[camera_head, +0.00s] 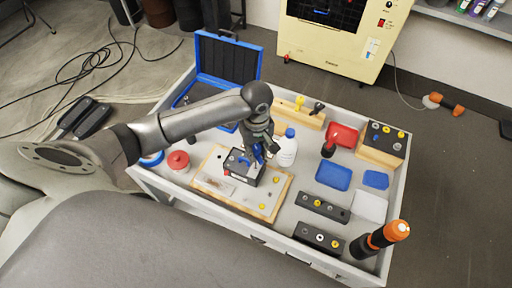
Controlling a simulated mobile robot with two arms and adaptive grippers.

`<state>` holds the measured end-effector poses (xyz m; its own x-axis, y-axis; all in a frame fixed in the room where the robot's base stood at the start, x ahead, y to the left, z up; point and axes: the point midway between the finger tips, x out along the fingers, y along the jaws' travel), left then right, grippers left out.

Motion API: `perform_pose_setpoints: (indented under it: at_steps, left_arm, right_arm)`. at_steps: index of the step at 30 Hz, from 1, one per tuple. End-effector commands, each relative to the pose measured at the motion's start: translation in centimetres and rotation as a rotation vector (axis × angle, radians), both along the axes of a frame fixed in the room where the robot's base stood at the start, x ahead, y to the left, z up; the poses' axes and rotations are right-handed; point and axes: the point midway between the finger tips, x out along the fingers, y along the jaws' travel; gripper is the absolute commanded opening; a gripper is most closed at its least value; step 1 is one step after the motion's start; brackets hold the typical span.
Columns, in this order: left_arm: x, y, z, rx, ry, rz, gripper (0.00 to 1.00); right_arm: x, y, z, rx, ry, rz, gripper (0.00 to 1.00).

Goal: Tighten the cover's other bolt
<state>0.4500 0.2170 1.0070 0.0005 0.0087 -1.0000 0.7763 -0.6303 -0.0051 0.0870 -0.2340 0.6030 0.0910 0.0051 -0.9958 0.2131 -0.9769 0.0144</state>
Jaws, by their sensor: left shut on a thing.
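My left gripper (260,153), with blue fingertips, reaches down over the black box (240,160) on the wooden board. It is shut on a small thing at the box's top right. The thing is mostly hidden by the fingers and too small to name. The box's top is the likely cover, partly hidden by the gripper. Its bolts are too small to make out. My right gripper is not in view.
The wooden board (215,160) lies mid-table. A white bottle (287,150) stands close right of the gripper. An open blue case (228,57) is behind. An orange-black power tool (380,239) stands at the front right corner. Bolt racks (322,207) and blue trays (333,176) are right.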

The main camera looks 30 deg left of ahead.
Motion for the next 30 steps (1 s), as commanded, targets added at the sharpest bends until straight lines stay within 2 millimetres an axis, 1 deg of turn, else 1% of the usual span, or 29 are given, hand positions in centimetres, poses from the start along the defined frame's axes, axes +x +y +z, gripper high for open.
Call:
perform_pose_setpoints:
  at_steps: [7,17,30]
  left_arm:
    - [0.02,0.01,-0.06,0.0,0.0,-0.001,0.0]
    - [0.0,0.02,-0.74,0.0,0.0,-0.001,0.0]
    - [0.01,0.0,-0.8,0.0,0.0,-0.001,0.0]
  right_arm:
    - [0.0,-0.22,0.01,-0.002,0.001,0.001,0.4]
    - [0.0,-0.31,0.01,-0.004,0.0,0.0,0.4]
    - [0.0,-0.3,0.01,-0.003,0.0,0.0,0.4]
